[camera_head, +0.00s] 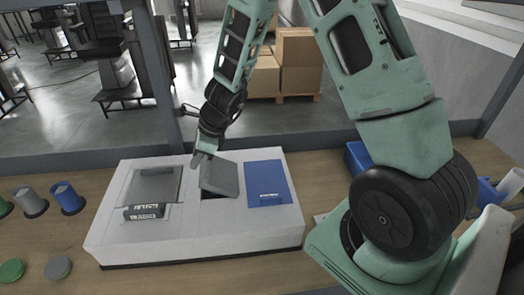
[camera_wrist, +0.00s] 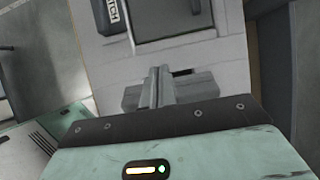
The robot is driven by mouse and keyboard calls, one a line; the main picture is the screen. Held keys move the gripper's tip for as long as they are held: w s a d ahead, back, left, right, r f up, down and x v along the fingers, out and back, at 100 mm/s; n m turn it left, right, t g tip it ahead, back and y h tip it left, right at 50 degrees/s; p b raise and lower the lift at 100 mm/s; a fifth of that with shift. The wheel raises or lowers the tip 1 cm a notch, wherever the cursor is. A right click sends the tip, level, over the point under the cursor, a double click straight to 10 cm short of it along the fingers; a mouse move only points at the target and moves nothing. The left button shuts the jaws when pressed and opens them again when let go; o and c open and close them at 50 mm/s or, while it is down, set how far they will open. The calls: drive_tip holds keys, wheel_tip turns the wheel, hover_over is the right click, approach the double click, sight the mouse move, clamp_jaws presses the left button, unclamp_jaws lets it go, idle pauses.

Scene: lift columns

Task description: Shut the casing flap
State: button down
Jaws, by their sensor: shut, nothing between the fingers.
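The white casing (camera_head: 125,238) lies on the wooden table and holds three panels. The grey flap (camera_head: 222,178) in its middle stands tilted up, with a dark opening showing under its lower edge. My gripper (camera_head: 197,159) is shut and empty, at the flap's upper left corner; I cannot tell if it touches. In the wrist view my shut fingers (camera_wrist: 160,76) point at the white casing (camera_wrist: 220,55), and a grey part that seems to be the flap (camera_wrist: 194,86) shows behind them, partly hidden.
On the casing, a grey panel (camera_head: 156,183) with a black labelled bar (camera_head: 144,212) lies left and a blue panel (camera_head: 266,180) right. Blue (camera_head: 67,197) and grey (camera_head: 30,201) cylinders stand at the left. A blue bin (camera_head: 357,157) is partly behind my arm.

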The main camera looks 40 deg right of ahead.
drive_tip(key=shift+w+a+f, duration=0.25)
drive_tip(key=shift+a+f, duration=0.1)
drive_tip(key=shift+f, duration=0.05)
idle(1.4)
drive_tip(key=p+v, duration=0.5)
wheel_tip(320, 180, up, 8)
drive_tip(key=w+a, duration=0.1)
drive_tip(key=a, duration=0.1)
drive_tip(key=b, duration=0.4)
approach(208, 163)
drive_tip(key=shift+y, duration=0.4)
drive_tip(key=x, duration=0.4)
drive_tip(key=d+p+x, duration=0.1)
drive_tip(key=x, duration=0.1)
drive_tip(key=shift+w+a+f, duration=0.15)
drive_tip(key=shift+a+f, duration=0.1)
drive_tip(key=shift+f, duration=0.3)
drive_tip(key=shift+a, duration=0.1)
